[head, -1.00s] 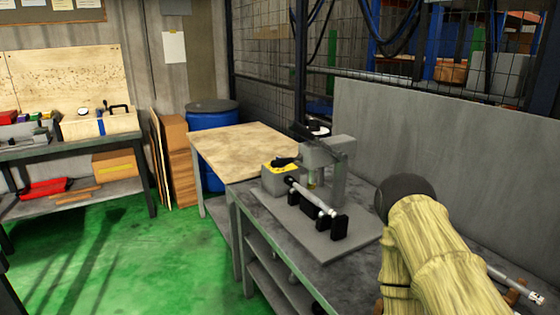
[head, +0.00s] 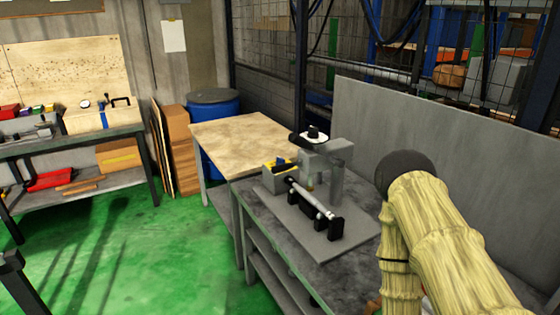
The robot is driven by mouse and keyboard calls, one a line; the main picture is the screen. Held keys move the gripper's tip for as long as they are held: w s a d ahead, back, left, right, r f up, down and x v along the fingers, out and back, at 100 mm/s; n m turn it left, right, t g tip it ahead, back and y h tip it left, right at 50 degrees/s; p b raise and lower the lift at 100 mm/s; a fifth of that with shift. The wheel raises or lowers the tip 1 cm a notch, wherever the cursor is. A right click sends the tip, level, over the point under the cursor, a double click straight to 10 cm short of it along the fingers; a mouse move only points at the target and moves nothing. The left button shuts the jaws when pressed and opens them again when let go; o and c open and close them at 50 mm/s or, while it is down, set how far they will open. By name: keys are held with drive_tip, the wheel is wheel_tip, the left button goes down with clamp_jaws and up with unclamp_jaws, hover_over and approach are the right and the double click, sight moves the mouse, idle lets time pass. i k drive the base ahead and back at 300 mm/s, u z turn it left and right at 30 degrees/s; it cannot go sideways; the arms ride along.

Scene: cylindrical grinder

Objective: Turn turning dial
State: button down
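The cylindrical grinder stands on a grey base plate (head: 290,222) on the workbench at the centre right. A black knob on a white disc (head: 314,134), which looks like the turning dial, sits on top of the grinder head (head: 326,160). It is small, and its markings cannot be read. A shiny cylindrical bar (head: 310,196) lies across black supports below the head. A grey box with yellow and blue parts (head: 281,173) stands to its left. My arm is at the right in a yellowish cover, apart from the grinder. My gripper is not in view.
The grinder's workbench (head: 352,262) has a tall grey panel (head: 440,165) behind it. A wooden-topped table (head: 240,140) adjoins it at the far end. A blue barrel (head: 214,118) and another workbench (head: 85,145) stand beyond. The green floor (head: 170,235) is open on the left.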

sight(280, 160)
drive_tip(key=u, duration=0.55)
drive_tip(key=k, duration=1.3)
drive_tip(key=u, duration=0.85)
drive_tip(key=i, duration=1.3)
drive_tip(key=z, duration=0.3)
drive_tip(key=i, duration=1.35)
drive_tip(key=z, duration=1.55)
drive_tip(key=i, duration=0.7)
drive_tip(key=z, duration=2.25)
drive_tip(key=k, duration=0.3)
drive_tip(key=z, duration=0.1)
